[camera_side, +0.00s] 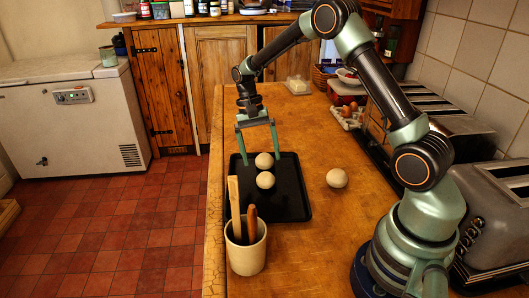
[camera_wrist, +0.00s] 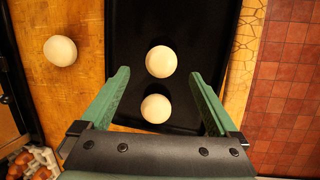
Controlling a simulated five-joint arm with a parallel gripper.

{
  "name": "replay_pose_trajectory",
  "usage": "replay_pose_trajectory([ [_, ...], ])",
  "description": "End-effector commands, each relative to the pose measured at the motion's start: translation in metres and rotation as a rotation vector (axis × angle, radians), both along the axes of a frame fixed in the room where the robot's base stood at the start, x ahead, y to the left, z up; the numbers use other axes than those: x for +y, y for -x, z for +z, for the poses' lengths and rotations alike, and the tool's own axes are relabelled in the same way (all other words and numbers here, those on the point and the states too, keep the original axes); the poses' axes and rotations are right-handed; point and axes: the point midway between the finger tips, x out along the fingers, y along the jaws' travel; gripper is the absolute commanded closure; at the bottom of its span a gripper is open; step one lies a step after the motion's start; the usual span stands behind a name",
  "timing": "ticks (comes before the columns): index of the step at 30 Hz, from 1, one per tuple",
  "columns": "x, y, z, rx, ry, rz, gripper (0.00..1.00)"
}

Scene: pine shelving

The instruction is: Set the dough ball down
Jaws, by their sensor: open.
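A black tray (camera_side: 290,204) lies on the wooden counter with two pale dough balls on it. The farther ball (camera_side: 264,160) and the nearer ball (camera_side: 265,180) sit close together; in the wrist view these are the lower ball (camera_wrist: 156,108) and the upper ball (camera_wrist: 161,61). A third dough ball (camera_side: 337,178) rests on the bare counter right of the tray, and shows at the left in the wrist view (camera_wrist: 60,50). My gripper (camera_side: 262,162) points down over the tray, open, its fingers on either side of the farther ball with gaps in the wrist view (camera_wrist: 160,73).
A cream crock (camera_side: 246,255) with wooden utensils stands at the tray's near left corner. Eggs (camera_side: 346,115) and a white dish (camera_side: 298,86) sit farther back. Toasters (camera_side: 497,215) line the right wall.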

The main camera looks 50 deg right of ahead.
Motion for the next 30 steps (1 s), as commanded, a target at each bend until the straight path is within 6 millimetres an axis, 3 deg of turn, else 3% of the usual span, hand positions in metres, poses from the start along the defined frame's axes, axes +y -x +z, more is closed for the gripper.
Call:
replay_pose_trajectory([
  [6, -0.003, -0.012, 0.036, -0.003, 0.0, 0.0, 0.04],
  [14, -0.001, -0.015, 0.058, -0.016, 0.0, 0.015, 0.04],
  [17, 0.005, -0.011, 0.075, -0.06, 0.0, 0.059, 0.04],
  [24, 0.03, 0.015, 0.129, -0.244, 0.008, 0.258, 0.04],
  [30, 0.051, 0.047, 0.161, -0.398, 0.027, 0.436, 0.04],
])
